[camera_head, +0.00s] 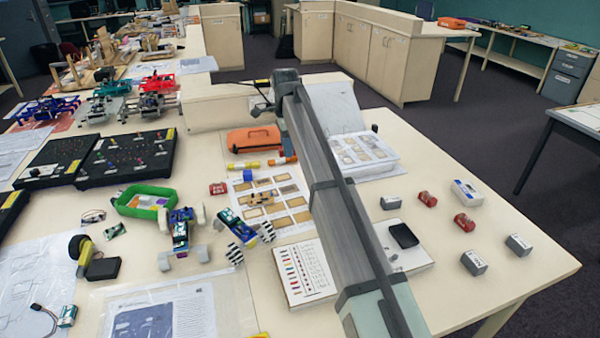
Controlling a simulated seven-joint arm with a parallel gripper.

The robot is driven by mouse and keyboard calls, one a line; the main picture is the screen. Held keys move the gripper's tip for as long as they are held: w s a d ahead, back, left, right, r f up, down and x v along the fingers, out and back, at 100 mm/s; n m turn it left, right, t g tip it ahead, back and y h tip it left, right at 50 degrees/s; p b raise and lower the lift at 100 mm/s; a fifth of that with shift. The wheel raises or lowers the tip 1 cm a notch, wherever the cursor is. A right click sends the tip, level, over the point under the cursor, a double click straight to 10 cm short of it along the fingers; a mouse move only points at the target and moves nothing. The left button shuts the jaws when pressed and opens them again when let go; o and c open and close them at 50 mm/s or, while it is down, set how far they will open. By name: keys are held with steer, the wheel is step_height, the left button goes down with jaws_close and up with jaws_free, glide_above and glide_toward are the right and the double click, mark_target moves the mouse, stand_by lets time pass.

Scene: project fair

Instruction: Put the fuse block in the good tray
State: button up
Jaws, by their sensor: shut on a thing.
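My arm reaches from the bottom right to the upper middle. A dark part at its far end, which I take for my gripper (262,102), shows only small and partly hidden. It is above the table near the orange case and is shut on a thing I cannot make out. No block that I can name for certain as the fuse block shows. A green-rimmed tray (136,211) lies left of centre on the table, below and left of my gripper. It may be the good tray, but I cannot read any label on it.
An orange case (253,139) lies below the arm's end. Small wheeled models (180,235) stand beside the green tray. Black boards (127,156) lie behind it. Grey blocks (474,262) and red blocks (464,222) stand at the right, with bare tabletop around them.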

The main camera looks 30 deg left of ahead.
steer(key=d+r+m, duration=0.1)
steer(key=d+r, duration=0.1)
steer(key=d, duration=0.8)
steer(key=s+d+f+n, duration=0.1)
steer(key=s+d+f, duration=0.1)
steer(key=s+d, duration=0.6)
steer(key=shift+w+a+f, duration=0.1)
steer(key=shift+w+f, duration=0.05)
steer(key=shift+f, duration=2.1)
steer(key=shift+w+f, duration=0.1)
steer(key=shift+f, duration=2.15)
steer(key=shift+f, duration=0.1)
steer(key=o, duration=1)
steer(key=shift+o, duration=0.2)
step_height(320, 180, up, 12)
